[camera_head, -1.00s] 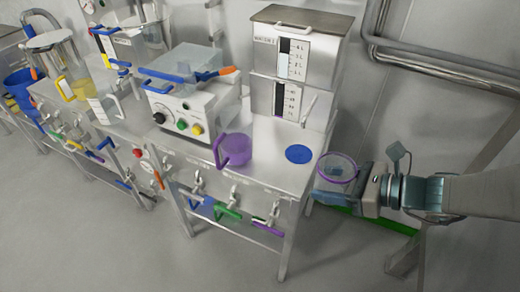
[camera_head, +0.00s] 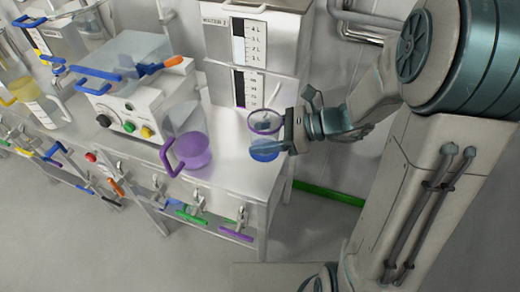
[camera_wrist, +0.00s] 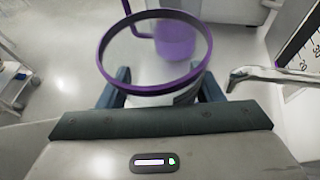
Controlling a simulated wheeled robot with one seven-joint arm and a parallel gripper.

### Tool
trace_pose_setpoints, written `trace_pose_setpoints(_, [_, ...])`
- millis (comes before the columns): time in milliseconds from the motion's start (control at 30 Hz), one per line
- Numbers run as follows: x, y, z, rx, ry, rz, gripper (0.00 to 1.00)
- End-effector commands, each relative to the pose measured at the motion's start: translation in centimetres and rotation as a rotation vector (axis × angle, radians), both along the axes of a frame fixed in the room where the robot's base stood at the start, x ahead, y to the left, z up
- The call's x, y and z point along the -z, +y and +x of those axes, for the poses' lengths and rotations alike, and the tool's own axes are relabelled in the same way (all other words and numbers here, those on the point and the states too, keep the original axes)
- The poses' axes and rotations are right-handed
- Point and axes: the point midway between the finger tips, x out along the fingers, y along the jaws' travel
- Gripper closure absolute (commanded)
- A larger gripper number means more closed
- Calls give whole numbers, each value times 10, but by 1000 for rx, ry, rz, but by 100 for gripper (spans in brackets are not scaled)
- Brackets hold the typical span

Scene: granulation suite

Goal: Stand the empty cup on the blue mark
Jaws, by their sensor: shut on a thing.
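The empty cup (camera_head: 265,122) is clear with a purple rim. It is held upright by my gripper (camera_head: 272,138), which is shut on it. In the wrist view the cup's purple rim (camera_wrist: 102,62) stands between the fingers of my gripper (camera_wrist: 165,90). The blue mark (camera_head: 263,154) is a round disc on the steel bench top, near its right end. The cup shows just above the mark in the head view, and my fingers cover part of the mark. I cannot tell whether the cup's base touches the bench. The mark is hidden in the wrist view.
A tall steel water dispenser (camera_head: 222,85) is behind. A white machine with knobs (camera_head: 135,108) stands left. Valves with coloured handles hang along the bench front.

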Motion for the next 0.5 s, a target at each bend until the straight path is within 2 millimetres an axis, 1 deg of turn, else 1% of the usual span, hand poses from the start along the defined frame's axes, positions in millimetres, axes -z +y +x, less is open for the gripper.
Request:
trace_pose_setpoints(33, [21,-26,12,35,5,0,95])
trace_pose_setpoints(67, [29,-40,17,50,3,0,95])
trace_pose_setpoints(100, [40,-59,23,70,2,-1,95])
trace_pose_setpoints(167, [55,-86,29,95,2,-3,95])
trace_pose_setpoints(200, [64,-103,31,112,1,-5,95])
trace_pose_setpoints(300, [82,-139,33,146,1,-10,95])
trace_pose_setpoints(400, [93,-162,32,169,2,-13,95])
trace_pose_setpoints(500, [97,-171,31,179,2,-14,95])
